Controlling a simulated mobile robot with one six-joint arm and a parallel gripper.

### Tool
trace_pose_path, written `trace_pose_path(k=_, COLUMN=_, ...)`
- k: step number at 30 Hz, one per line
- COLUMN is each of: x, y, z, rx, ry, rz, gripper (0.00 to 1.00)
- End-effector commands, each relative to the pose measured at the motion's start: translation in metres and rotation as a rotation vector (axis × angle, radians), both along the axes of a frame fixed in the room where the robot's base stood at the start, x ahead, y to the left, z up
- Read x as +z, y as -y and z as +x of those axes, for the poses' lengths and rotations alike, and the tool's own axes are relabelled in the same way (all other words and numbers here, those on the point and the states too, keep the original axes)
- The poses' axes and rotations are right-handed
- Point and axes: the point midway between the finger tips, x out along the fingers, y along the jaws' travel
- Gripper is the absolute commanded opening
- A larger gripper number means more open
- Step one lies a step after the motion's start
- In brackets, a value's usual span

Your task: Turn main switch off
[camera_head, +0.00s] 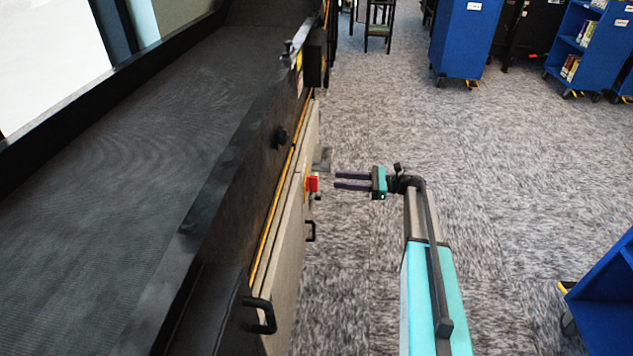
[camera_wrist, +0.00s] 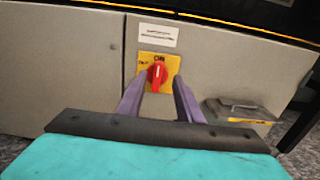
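The main switch (camera_wrist: 157,73) is a red rotary knob on a yellow plate (camera_wrist: 148,61), fixed to a grey cabinet panel. In the wrist view its knob stands about upright, with "ON" lettering above it. In the head view the red switch (camera_head: 312,184) sticks out from the side of the sorter. My gripper (camera_wrist: 157,82) is open, its two dark fingers on either side of the knob in the wrist view. In the head view my gripper (camera_head: 336,181) points left at the switch, with a small gap between fingertips and knob. Nothing is held.
A grey box with a handle (camera_wrist: 238,112) juts from the panel right of the switch. Black handles (camera_head: 263,315) stick out along the sorter's side. The sorter's dark belt (camera_head: 110,190) fills the left. Blue carts (camera_head: 463,38) stand at the upper right; carpet (camera_head: 500,200) is free between.

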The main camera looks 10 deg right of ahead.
Motion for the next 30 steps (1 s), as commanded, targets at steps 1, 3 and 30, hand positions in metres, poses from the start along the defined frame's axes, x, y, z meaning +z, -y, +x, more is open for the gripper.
trace_pose_path(k=1, x=-0.002, y=-0.009, z=0.002, rx=0.001, ry=0.001, rz=0.000, gripper=0.33)
trace_pose_path(k=3, x=-0.002, y=-0.018, z=0.005, rx=0.002, ry=0.001, rz=0.000, gripper=0.33)
trace_pose_path(k=30, x=0.000, y=-0.079, z=0.026, rx=-0.001, ry=0.001, rz=0.000, gripper=0.33)
